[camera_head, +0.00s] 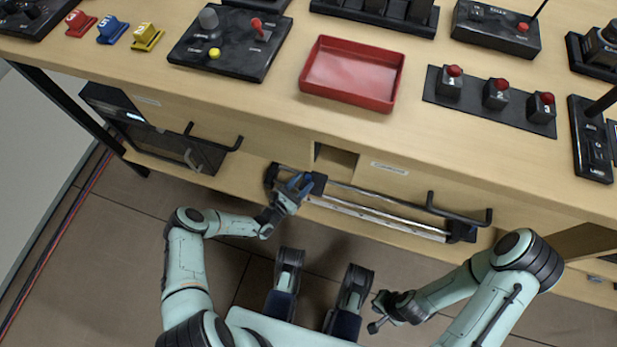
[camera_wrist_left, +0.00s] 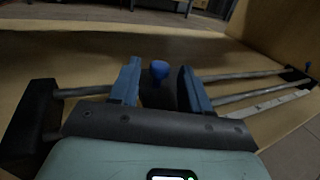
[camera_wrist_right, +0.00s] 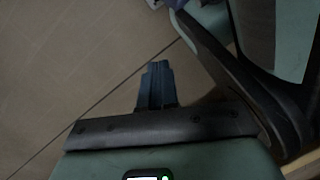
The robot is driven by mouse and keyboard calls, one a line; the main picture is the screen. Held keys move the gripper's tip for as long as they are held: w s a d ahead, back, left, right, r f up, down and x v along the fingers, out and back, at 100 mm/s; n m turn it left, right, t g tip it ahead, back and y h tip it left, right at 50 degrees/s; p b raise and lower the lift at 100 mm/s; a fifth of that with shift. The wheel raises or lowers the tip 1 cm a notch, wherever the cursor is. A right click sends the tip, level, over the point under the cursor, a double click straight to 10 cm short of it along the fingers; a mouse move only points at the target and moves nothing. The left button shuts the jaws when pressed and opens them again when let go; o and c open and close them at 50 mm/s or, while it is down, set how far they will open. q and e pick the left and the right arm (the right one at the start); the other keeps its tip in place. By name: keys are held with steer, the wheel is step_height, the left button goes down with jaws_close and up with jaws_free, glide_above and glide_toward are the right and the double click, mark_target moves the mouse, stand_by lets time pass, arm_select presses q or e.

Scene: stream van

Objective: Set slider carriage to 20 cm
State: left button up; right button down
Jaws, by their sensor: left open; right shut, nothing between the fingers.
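The slider (camera_head: 385,212) is mounted low on the front of the bench, with two metal rods and a pale scale strip (camera_wrist_left: 270,104) between dark end blocks. Its dark carriage (camera_head: 319,184) is near the left end of the rods. In the left wrist view a blue knob (camera_wrist_left: 159,70) stands up from the carriage. My left gripper (camera_head: 300,182) is open at the carriage, its fingers on either side of the knob with gaps visible. The scale figures are too small to read. My right gripper (camera_head: 374,326) is shut and empty, low and away from the slider.
Black handles stick out from the bench front at left (camera_head: 216,142) and right (camera_head: 460,212). An open compartment (camera_head: 335,160) is above the slider. A red tray (camera_head: 352,103), control boxes and a button panel (camera_head: 470,99) occupy the bench top.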

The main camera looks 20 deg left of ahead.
mark_target(306, 179)
arm_select(q)
steer(key=shift+b+x, duration=0.45)
steer(key=shift+x, duration=1.35)
arm_select(e)
steer(key=shift+s+d+f+g, duration=0.1)
steer(key=shift+s+f+g, duration=0.15)
steer(key=shift+s, duration=0.4)
steer(key=shift+s+d+f+g, duration=0.15)
steer(key=shift+s+f, duration=0.15)
steer(key=shift+s, duration=0.3)
steer(key=shift+a, duration=0.1)
